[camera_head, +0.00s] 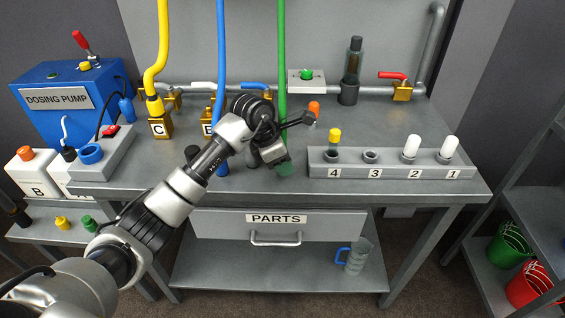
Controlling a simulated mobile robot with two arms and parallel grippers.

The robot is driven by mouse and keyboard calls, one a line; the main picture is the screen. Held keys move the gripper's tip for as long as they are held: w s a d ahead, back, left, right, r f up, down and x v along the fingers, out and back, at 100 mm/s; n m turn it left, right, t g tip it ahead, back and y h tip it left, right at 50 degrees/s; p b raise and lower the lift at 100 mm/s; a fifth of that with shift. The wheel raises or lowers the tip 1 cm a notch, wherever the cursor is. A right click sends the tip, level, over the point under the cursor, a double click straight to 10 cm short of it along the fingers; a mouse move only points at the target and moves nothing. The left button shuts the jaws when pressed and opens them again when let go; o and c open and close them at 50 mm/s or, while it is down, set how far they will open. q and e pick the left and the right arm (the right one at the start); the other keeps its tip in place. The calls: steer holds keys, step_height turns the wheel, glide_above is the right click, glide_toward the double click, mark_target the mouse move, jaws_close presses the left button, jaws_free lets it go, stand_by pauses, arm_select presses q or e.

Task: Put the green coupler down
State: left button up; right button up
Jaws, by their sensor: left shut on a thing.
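The green hose (282,60) hangs from above and runs down behind my left gripper (281,160). The green coupler (286,169) shows just below the gripper, over the front part of the grey bench. My left gripper is shut on the green coupler and covers most of it. I cannot tell whether the coupler touches the bench top. My right gripper is not in view.
A grey rack (390,173) numbered 4 to 1 stands right of the gripper. A blue hose (220,60) and a yellow hose (161,45) with brass fitting C (159,122) are to the left. A blue dosing pump (65,125) stands far left.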

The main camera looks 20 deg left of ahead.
arm_select(q)
steer(key=shift+f, duration=0.45)
steer(key=shift+f, duration=0.2)
steer(key=o, duration=1)
steer(key=shift+r, duration=0.1)
